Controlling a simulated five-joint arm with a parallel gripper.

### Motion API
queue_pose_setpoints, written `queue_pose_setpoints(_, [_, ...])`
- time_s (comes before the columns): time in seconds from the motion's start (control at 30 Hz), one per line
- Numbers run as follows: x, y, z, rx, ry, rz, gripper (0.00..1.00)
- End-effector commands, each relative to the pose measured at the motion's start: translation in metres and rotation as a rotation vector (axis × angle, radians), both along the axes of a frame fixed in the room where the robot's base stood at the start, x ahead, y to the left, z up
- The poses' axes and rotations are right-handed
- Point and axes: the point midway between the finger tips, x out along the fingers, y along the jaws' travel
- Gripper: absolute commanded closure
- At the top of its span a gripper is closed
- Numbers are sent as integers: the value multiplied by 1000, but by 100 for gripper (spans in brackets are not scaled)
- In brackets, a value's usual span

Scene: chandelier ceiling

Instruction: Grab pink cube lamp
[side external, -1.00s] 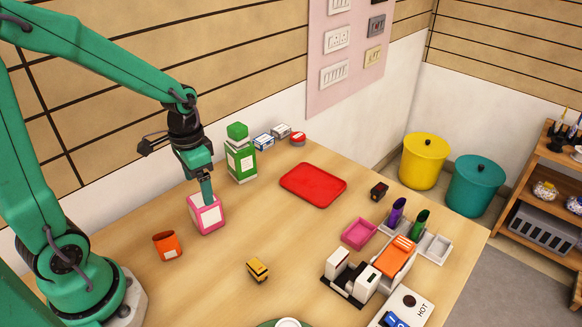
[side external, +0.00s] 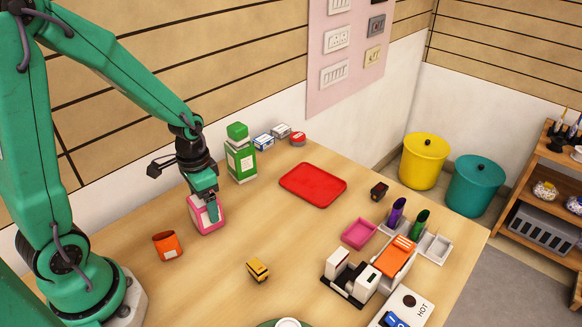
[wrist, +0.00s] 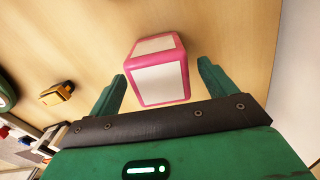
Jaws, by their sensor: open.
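The pink cube lamp (side external: 203,222) has white faces and pink edges and stands on the wooden table. My gripper (side external: 210,207) is low over it in the side view, and one finger hides part of the cube. In the wrist view the cube (wrist: 160,75) lies ahead of and between the two spread fingers of my gripper (wrist: 162,82). A gap shows between the cube and the right finger; the left finger is close to the cube's left side. The jaws are open and hold nothing.
An orange cup (side external: 167,246) stands left of the cube. The table between cube and tray is clear.

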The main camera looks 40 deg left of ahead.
Motion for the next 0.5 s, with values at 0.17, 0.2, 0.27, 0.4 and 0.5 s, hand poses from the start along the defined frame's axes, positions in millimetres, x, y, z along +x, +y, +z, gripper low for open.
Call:
queue_pose_setpoints(0.17, [0, 0, -1, 0, 0, 0, 16])
queue_pose_setpoints(0.2, [0, 0, -1, 0, 0, 0, 16])
queue_pose_setpoints(0.27, [0, 0, -1, 0, 0, 0, 16])
queue_pose_setpoints(0.4, [0, 0, 0, 0, 0, 0, 16])
queue_pose_setpoints(0.5, [0, 0, 0, 0, 0, 0, 18])
